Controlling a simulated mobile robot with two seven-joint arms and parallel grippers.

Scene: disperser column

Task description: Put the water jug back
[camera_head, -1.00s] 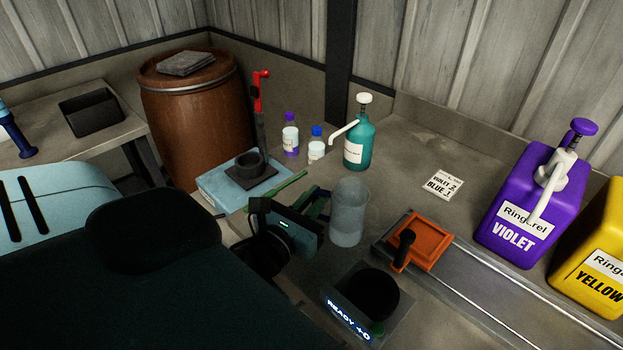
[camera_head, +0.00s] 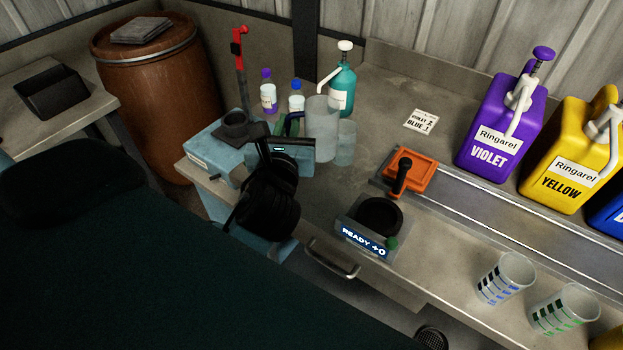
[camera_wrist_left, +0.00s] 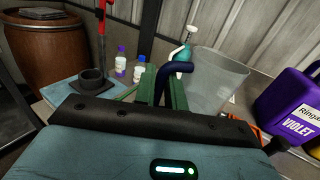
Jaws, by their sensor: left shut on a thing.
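The water jug (camera_head: 321,130) is a tall translucent grey vessel with a dark blue handle, upright over the far left part of the counter. In the left wrist view the jug (camera_wrist_left: 214,82) is right of the fingers and its blue handle (camera_wrist_left: 176,68) lies between them. My left gripper (camera_head: 290,127) has green fingers and is shut on this handle; the fingers (camera_wrist_left: 164,86) also show in the wrist view. I cannot tell for sure whether the jug's base, partly hidden by my gripper, touches the counter. My right gripper is not in view.
A smaller clear cup (camera_head: 346,143) stands close right of the jug. A teal pump bottle (camera_head: 343,88) and two small bottles (camera_head: 269,96) are behind. A scale (camera_head: 364,238), an orange tool (camera_head: 409,174) and violet (camera_head: 497,125) and yellow (camera_head: 570,160) jugs are to the right.

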